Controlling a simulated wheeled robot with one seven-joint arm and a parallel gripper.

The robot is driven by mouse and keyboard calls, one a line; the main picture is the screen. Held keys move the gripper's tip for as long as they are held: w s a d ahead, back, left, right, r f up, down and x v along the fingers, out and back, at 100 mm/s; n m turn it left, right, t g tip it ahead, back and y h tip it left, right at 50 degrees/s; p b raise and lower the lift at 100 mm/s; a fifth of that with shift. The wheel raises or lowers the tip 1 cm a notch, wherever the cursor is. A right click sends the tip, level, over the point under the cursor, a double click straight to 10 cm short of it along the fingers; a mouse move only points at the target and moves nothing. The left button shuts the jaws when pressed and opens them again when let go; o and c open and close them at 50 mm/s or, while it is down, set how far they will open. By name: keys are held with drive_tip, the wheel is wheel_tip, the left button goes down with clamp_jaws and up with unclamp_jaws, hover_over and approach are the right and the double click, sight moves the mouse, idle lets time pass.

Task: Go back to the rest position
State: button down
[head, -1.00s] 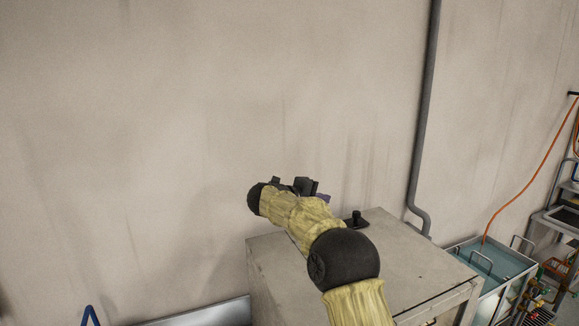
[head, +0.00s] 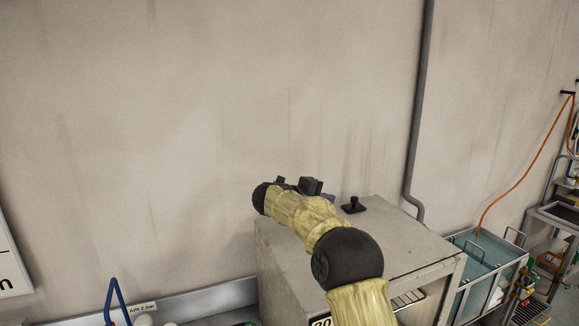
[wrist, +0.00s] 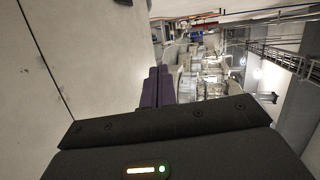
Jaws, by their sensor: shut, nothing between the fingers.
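My gripper shows in the wrist view as two dark purple fingers (wrist: 157,88) pressed together, with nothing between them. In the head view my arm, in a yellow sleeve with black joints, reaches over the grey cabinet. The gripper (head: 328,197) is mostly hidden behind the wrist there, with only a bit of purple showing. A small black knob-like piece on a flat base (head: 353,205) stands on the cabinet top, to the right of the gripper and apart from it.
The grey cabinet (head: 410,248) stands against the wall below my arm. A water-filled tank (head: 485,255) with wire handles is to its right, near a rack (head: 560,215) and an orange hose (head: 530,170). A blue handle (head: 115,300) rises at lower left. A grey pipe (head: 417,120) runs up the wall.

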drive_tip(key=s+f+n+y, duration=0.2)
drive_tip(key=s+n+y, duration=0.2)
drive_tip(key=n, duration=0.3)
drive_tip(key=s+f+n+t+y, duration=0.1)
drive_tip(key=s+f+n+y, duration=0.2)
drive_tip(key=s+n, duration=0.3)
drive_tip(key=s+a+f+n+t+y, duration=0.1)
drive_tip(key=s+f+n+y, duration=0.2)
drive_tip(key=n, duration=0.7)
drive_tip(key=shift+s+f+y, duration=0.15)
drive_tip(key=shift+s+y, duration=0.95)
drive_tip(key=shift+s, duration=0.25)
drive_tip(key=s+d+f+n+g, duration=0.2)
drive_tip(key=s+f+g, duration=0.15)
drive_tip(key=s, duration=0.55)
drive_tip(key=s+d+f+n+g, duration=0.2)
drive_tip(key=s+f, duration=0.2)
drive_tip(key=s, duration=0.4)
drive_tip(key=s+d+f+n+g, duration=0.2)
drive_tip(key=s+f+g, duration=0.15)
drive_tip(key=s, duration=0.55)
wheel_tip(320, 180, down, 10)
drive_tip(key=b, duration=1)
drive_tip(key=shift+w+f+t+h, duration=0.15)
drive_tip(key=shift+w+t+h, duration=0.2)
drive_tip(key=shift+t+h, duration=0.05)
